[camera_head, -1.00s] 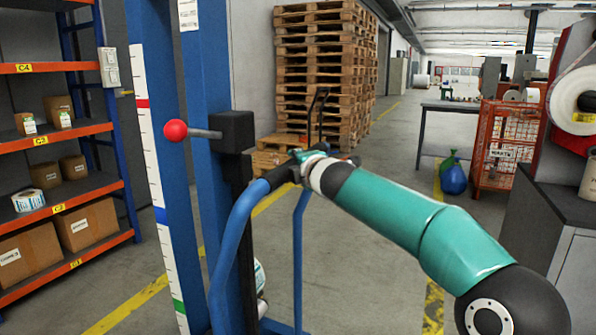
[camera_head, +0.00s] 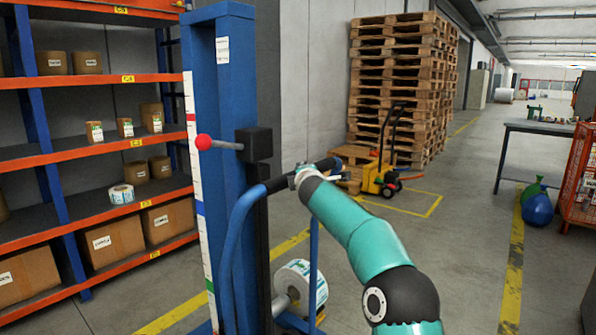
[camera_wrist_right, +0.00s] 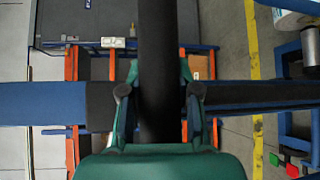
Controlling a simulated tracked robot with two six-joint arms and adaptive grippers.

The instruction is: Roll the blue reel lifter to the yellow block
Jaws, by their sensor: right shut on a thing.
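The blue reel lifter (camera_head: 228,110) stands upright in front of me. It has a tall blue mast, a red-knobbed lever (camera_head: 204,142) and a striped scale. A white label reel (camera_head: 300,282) is low on its far side. My right gripper (camera_head: 307,172) is shut on the black grip of the lifter's handle (camera_head: 270,186). In the right wrist view my gripper (camera_wrist_right: 158,92) has its fingers either side of the dark handle bar (camera_wrist_right: 157,45). My left gripper is not in view. I cannot make out a yellow block.
An orange and blue shelf (camera_head: 100,150) with boxes stands close on the left. A yellow pallet truck (camera_head: 380,178) and stacked pallets (camera_head: 405,85) are behind the lifter. Open floor lies between.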

